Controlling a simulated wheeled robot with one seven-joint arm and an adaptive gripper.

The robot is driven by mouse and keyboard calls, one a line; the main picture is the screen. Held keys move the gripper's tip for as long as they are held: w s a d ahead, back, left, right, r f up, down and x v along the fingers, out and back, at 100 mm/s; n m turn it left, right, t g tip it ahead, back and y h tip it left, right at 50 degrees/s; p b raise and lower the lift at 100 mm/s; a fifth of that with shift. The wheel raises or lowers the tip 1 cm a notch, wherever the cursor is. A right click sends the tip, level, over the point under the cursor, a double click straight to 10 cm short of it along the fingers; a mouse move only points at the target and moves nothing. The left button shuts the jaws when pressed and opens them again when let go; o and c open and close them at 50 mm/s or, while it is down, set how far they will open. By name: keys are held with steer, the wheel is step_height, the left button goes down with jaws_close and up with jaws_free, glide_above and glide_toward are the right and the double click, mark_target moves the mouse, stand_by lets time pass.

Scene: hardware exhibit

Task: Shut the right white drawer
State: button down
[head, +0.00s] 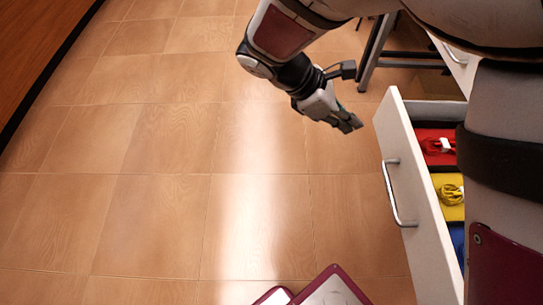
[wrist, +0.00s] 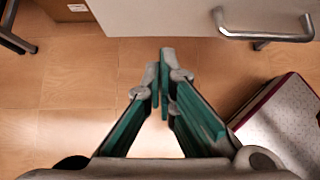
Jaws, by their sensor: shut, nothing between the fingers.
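A white drawer (head: 397,165) stands pulled out at the right of the head view, with a metal bar handle (head: 391,192) on its front. Red, yellow and blue compartments show inside it, and my arm hides part of it. In the wrist view the drawer's white front (wrist: 180,18) spans the top, with the handle (wrist: 262,30) at upper right. My gripper (head: 352,124) is shut and empty, in front of and apart from the drawer, near its far end. In the wrist view the fingertips (wrist: 165,55) point toward the drawer front, left of the handle.
Another white drawer or cabinet part (head: 457,60) with a handle shows at the top right, partly hidden by my arm. Dark metal table legs (head: 374,50) stand behind my gripper. The tiled wood-look floor (head: 150,170) is clear to the left. A brown panel (head: 35,45) runs along the upper left.

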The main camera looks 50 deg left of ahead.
mark_target(385, 138)
steer(key=w+d+f+b, duration=0.3)
steer(key=w+b, duration=0.2)
steer(key=shift+d, duration=0.35)
stand_by(0.3)
steer(key=shift+w+d+r, duration=0.1)
steer(key=shift+w+d, duration=0.15)
steer(key=shift+w, duration=0.05)
steer(key=w+d+p, duration=0.1)
steer(key=w+d, duration=0.5)
steer(key=w, duration=0.2)
steer(key=w+d+p, duration=0.2)
steer(key=w+d, duration=0.5)
steer(key=w, duration=0.1)
steer(key=w+d+p, duration=0.2)
steer(key=w+d, duration=0.4)
steer(key=w, duration=0.2)
steer(key=shift+w+d, duration=0.25)
steer(key=shift+w, duration=0.1)
steer(key=shift+d, duration=0.1)
